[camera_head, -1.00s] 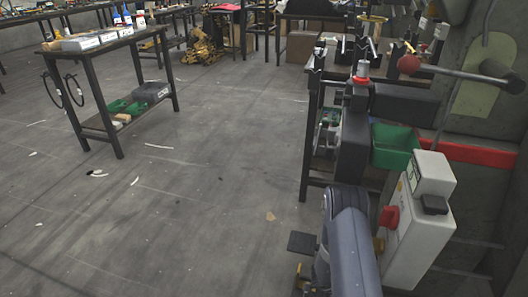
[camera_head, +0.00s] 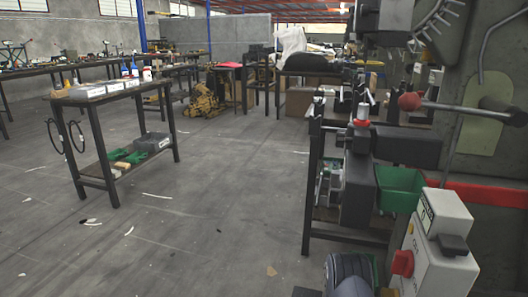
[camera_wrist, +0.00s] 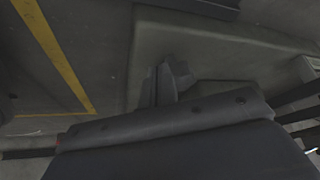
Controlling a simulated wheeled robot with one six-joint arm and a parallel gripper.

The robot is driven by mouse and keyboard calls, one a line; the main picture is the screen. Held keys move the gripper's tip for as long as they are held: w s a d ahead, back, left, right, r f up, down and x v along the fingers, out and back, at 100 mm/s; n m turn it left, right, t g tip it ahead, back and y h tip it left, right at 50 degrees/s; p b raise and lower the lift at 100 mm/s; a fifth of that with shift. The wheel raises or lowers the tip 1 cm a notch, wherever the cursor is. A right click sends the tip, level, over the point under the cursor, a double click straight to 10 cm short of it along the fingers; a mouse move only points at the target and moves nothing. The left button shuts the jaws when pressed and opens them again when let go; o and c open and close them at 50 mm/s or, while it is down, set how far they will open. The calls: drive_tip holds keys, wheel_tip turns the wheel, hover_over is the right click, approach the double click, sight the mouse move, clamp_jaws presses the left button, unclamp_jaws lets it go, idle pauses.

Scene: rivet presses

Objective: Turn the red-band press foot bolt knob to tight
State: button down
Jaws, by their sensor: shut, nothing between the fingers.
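The press (camera_head: 480,150) stands at the right edge of the head view, a large grey-green machine. A red band (camera_head: 488,194) runs across its body. A lever with a red ball (camera_head: 409,102) sticks out to the left from it. I cannot make out a foot bolt knob in either view; the press foot is below the head view. My gripper (camera_wrist: 168,80) shows in the wrist view, its fingers dark and close together, shut and empty. It is over a grey surface whose identity I cannot tell. The head view does not show my gripper.
A control box (camera_head: 437,250) with a red knob is at the lower right, beside a green bin (camera_head: 398,190). A dark work table (camera_head: 318,190) stands left of the press. Another table (camera_head: 110,98) is at the left. Open floor (camera_head: 210,220) lies between. A yellow floor line (camera_wrist: 55,50) crosses the wrist view.

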drive_tip(key=shift+w+d, duration=0.15)
drive_tip(key=shift+d, duration=0.05)
idle(0.4)
drive_tip(key=shift+w+a, duration=0.1)
drive_tip(key=shift+w, duration=0.15)
drive_tip(key=shift+w+a, duration=0.1)
drive_tip(key=shift+w, duration=0.8)
drive_tip(key=shift+a, duration=0.1)
idle(0.3)
drive_tip(key=shift+a, duration=0.3)
wheel_tip(320, 180, up, 6)
drive_tip(key=p, duration=0.4)
drive_tip(key=shift+a, duration=0.15)
